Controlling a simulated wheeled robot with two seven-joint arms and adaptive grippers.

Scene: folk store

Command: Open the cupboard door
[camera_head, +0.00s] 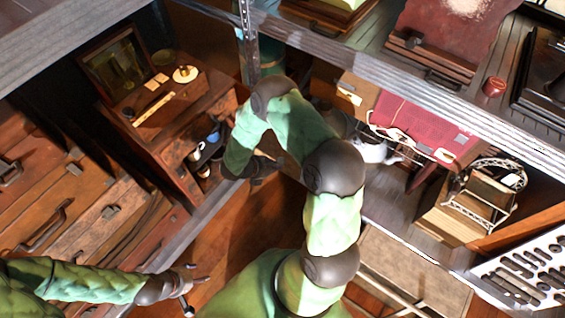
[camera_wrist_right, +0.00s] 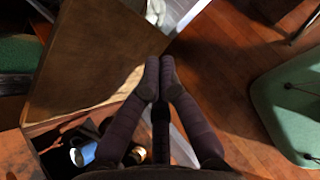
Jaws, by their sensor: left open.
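The wooden cupboard (camera_head: 170,125) stands at the upper left of the head view, its front open on shelves with small items. In the right wrist view a flat brown panel, seemingly its door (camera_wrist_right: 95,55), stands swung out from the opening. My right gripper (camera_head: 262,168) is in front of the cupboard, partly hidden by its arm. In the wrist view my right gripper (camera_wrist_right: 163,62) has its fingertips together at the panel's edge; whether they pinch it I cannot tell. My left gripper (camera_head: 197,279) is open and empty at the lower left, away from the cupboard.
A metal shelf rack (camera_head: 400,75) with a red case (camera_head: 425,130) and boxes fills the right. A cup (camera_wrist_right: 83,153) sits inside the cupboard. Wooden floor (camera_head: 255,225) is clear before the cupboard.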

